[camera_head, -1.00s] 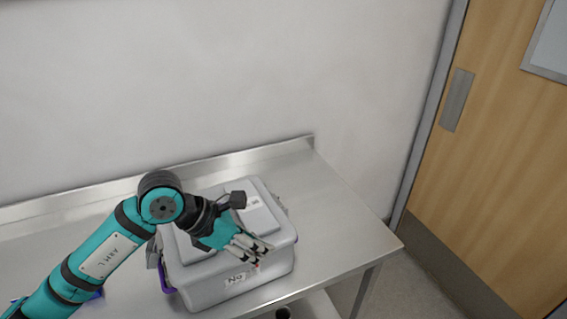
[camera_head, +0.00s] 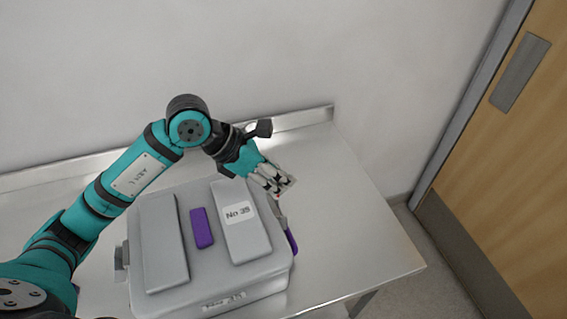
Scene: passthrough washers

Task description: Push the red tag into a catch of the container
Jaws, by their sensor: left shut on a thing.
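The grey container (camera_head: 165,292) stands on the metal table with its lid on. A grey catch (camera_head: 280,208) and a purple handle (camera_head: 291,242) show on its right side; another grey catch (camera_head: 121,264) shows on its left side. My left gripper (camera_head: 280,190) is beyond the lid's back right corner, close to the right-side catch. It is shut on the red tag (camera_head: 277,197), of which only a tiny red bit shows at the fingertips. I cannot tell whether the tag touches the catch. My right gripper is out of view.
The lid carries a purple block (camera_head: 201,228) and a "No 39" label (camera_head: 239,212). The metal table (camera_head: 345,215) is clear to the right of the container. A low metal upstand (camera_head: 305,118) runs along the wall. A wooden door (camera_head: 490,170) stands at the right.

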